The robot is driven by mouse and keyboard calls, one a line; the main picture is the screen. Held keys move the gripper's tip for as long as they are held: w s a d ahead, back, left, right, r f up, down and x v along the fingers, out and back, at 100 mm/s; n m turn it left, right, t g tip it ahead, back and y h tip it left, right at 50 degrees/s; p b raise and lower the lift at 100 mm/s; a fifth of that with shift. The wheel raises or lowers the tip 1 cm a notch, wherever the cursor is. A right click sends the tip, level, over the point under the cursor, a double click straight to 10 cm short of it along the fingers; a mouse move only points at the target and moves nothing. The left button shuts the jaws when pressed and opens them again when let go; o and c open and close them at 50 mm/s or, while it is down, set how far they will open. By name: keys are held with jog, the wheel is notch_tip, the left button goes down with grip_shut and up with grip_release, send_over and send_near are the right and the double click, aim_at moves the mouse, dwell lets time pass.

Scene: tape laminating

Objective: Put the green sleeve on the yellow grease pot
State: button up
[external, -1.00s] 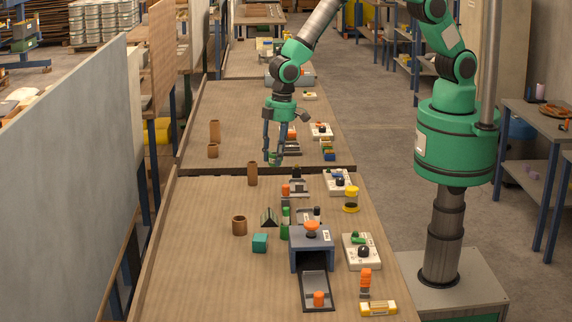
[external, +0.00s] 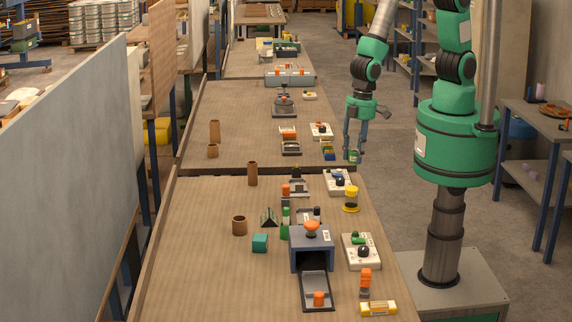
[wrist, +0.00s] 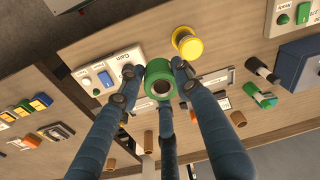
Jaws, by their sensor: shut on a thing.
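The green sleeve (external: 354,157) is a short ring with a hole through it. My gripper (external: 353,150) is shut on it and holds it in the air, above and beyond the yellow grease pot in the external view. In the wrist view the sleeve (wrist: 160,80) sits between my gripper's blue fingers, its opening facing the camera. The yellow grease pot (external: 351,200) stands upright near the right edge of the near table, with a dark band below its top. In the wrist view the pot (wrist: 187,42) shows just up and right of the sleeve, apart from it.
A white switch box (external: 338,182) stands just behind and left of the pot. A second white box (external: 361,251) and a blue-grey housing (external: 311,248) are nearer the front. Brown tubes (external: 239,225) stand on the left. The table's left side is mostly clear.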

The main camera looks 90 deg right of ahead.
jog(key=s+d, duration=0.3)
jog(key=s, duration=0.8)
jog(key=shift+s+f+n, duration=0.25)
jog(key=shift+f+n, duration=0.05)
jog(key=shift+f, duration=0.05)
send_over(351, 188)
jog(key=shift+s+d+f, duration=0.2)
jog(key=shift+f, duration=0.55)
jog(key=shift+f, duration=0.1)
jog(key=shift+f+p, duration=0.3)
jog(key=shift+f, duration=1.4)
jog(key=shift+f, duration=0.1)
jog(key=o, duration=1.2)
